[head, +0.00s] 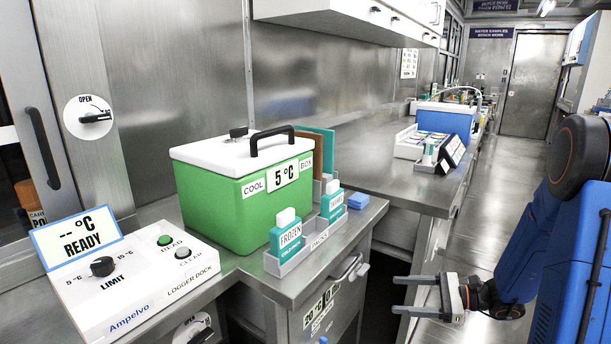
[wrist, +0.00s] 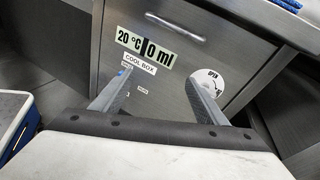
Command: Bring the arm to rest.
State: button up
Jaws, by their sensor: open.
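My arm extends in from the right of the head view, with a blue link and dark joints. My gripper (head: 396,296) is open and empty, low in the aisle to the right of the steel counter, below its top. Its two fingers point left toward the cabinet and are spread apart. In the wrist view my gripper (wrist: 157,79) shows both fingers with nothing between them. They face a steel cabinet front (wrist: 180,60) with "20 °C", "0 ml" and "COOL BOX" labels. I cannot tell the exact gap to it.
A green cool box (head: 238,200) stands on the near counter, beside a grey rack (head: 293,263) holding teal frozen packs. A white logger dock (head: 140,285) is at left. A drawer handle (head: 346,270) juts out near my gripper. The aisle floor (head: 490,240) is clear.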

jog(key=s+a+r+n+g+h, duration=0.3)
jog(key=s+n, duration=0.3)
jog(key=s, duration=0.3)
jog(key=s+a+r+n+g+h, duration=0.25)
jog(key=s+a+n+h, duration=0.2)
jog(key=s, duration=0.35)
jog(key=s+d+r+n+t+h, duration=0.5)
jog(key=s+d+r+n+h, duration=0.2)
jog(key=s+d+n, duration=0.1)
jog(key=shift+s+n, duration=0.45)
jog(key=shift+s, duration=0.6)
jog(key=shift+t+h, duration=0.25)
